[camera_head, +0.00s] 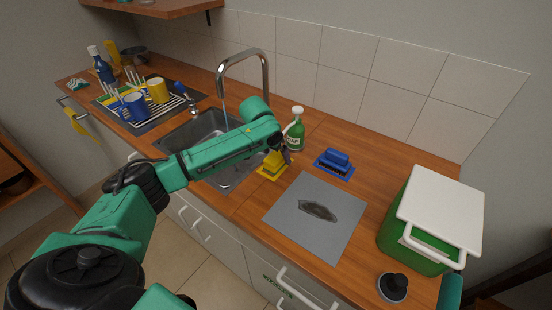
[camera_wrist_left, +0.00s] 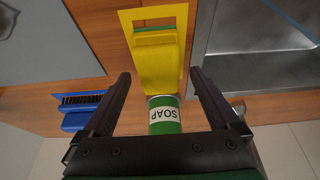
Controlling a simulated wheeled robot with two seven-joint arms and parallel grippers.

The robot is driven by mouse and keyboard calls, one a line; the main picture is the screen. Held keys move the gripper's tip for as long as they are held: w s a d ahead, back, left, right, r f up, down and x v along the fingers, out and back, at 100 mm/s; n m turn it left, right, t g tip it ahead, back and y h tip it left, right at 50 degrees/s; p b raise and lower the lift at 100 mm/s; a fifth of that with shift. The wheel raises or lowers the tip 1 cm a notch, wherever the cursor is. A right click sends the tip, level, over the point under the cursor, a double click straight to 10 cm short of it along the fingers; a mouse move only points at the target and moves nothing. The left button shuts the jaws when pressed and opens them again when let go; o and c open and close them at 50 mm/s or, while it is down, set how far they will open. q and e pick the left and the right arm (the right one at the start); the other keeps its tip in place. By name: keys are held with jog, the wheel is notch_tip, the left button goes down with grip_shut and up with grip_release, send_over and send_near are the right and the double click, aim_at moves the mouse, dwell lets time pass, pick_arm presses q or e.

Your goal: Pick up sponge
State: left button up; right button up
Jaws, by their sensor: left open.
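The yellow sponge (camera_head: 273,160) stands on a flat yellow mat (camera_head: 264,174) beside the sink, partly hidden by my left gripper in the head view. In the left wrist view the sponge (camera_wrist_left: 158,62) shows a yellow body with a green strip, on its yellow mat (camera_wrist_left: 127,18). My left gripper (camera_head: 286,154) is above the counter close to the sponge. It is open, its two dark fingers spread on either side of the sponge's line in the wrist view (camera_wrist_left: 160,76), with nothing gripped. My right gripper is not in view.
A green soap bottle (camera_head: 295,132) stands close behind the gripper; its label shows between the fingers in the wrist view (camera_wrist_left: 164,114). A blue brush (camera_head: 335,160), grey mat (camera_head: 290,226), sink (camera_head: 240,172) and green bin with white lid (camera_head: 412,250) are nearby.

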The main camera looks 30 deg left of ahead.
pick_arm(q)
jog(key=shift+w+f, duration=0.2)
jog(key=shift+f, duration=0.45)
jog(key=c, duration=1.4)
jog(key=shift+r, duration=0.15)
jog(key=shift+r, duration=0.25)
jog(key=b+v, duration=0.1)
jog(key=v, duration=0.1)
jog(key=shift+r, duration=0.3)
jog(key=s+b, duration=0.1)
jog(key=s, duration=0.4)
jog(key=s+a+b, duration=0.1)
jog(key=s, duration=0.4)
jog(key=s+a+b, duration=0.1)
jog(key=s+b, duration=0.1)
jog(key=s, duration=0.3)
jog(key=shift+s+r, duration=0.15)
jog(key=shift+s, duration=0.05)
jog(key=shift+s+a, duration=0.1)
jog(key=shift+s, duration=0.8)
